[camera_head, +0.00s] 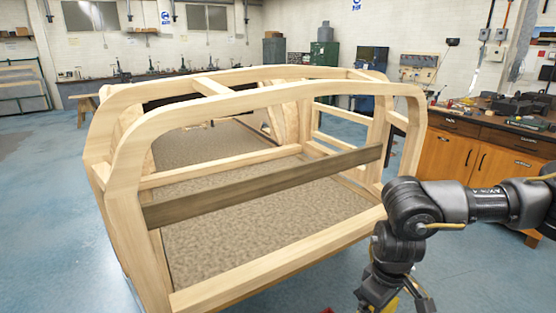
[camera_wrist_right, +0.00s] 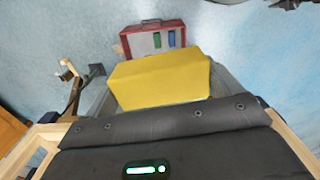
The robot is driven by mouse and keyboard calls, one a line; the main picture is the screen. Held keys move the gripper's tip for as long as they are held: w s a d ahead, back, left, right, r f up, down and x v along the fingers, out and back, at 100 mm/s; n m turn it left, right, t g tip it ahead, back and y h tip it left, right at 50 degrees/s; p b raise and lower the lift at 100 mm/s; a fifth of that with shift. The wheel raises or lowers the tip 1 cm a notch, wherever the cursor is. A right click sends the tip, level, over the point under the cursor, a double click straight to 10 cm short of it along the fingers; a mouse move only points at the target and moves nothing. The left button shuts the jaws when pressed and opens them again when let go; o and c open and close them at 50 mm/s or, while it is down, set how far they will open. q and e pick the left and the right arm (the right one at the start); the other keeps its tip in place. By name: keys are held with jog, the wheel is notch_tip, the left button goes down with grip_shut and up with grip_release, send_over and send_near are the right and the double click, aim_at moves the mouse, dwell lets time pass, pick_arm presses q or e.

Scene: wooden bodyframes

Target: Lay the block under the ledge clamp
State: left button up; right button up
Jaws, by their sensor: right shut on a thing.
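A large yellow block (camera_wrist_right: 160,78) fills the middle of the right wrist view, directly in front of my wrist. My right gripper (camera_head: 396,302) hangs low at the bottom right of the head view, outside the wooden frame, and is shut on this block. A small yellow patch shows beside it at the picture's lower edge. The fingertips are mostly hidden. A dark clamp-like piece with a small wooden part (camera_wrist_right: 68,70) shows left of the block in the wrist view; I cannot tell whether it is the ledge clamp. My left gripper is out of view.
A wooden bodyframe (camera_head: 230,270) with a dark crossbar (camera_head: 265,187) stands left of my right arm. A red case (camera_wrist_right: 153,38) lies beyond the block in the wrist view. A workbench (camera_head: 480,150) with tools stands at the right. Blue floor is open at the left.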

aim_at(386, 312)
jog(key=shift+m, duration=0.8)
jog(key=r, duration=0.1)
jog(key=s+r+p, duration=0.1)
jog(key=d+r, duration=0.1)
jog(key=r, duration=0.1)
jog(key=shift+s+p, duration=0.35)
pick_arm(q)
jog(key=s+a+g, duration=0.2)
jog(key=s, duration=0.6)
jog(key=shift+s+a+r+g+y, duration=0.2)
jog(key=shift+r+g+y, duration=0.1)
pick_arm(e)
jog(key=s+f, duration=0.4)
jog(key=f, duration=1.1)
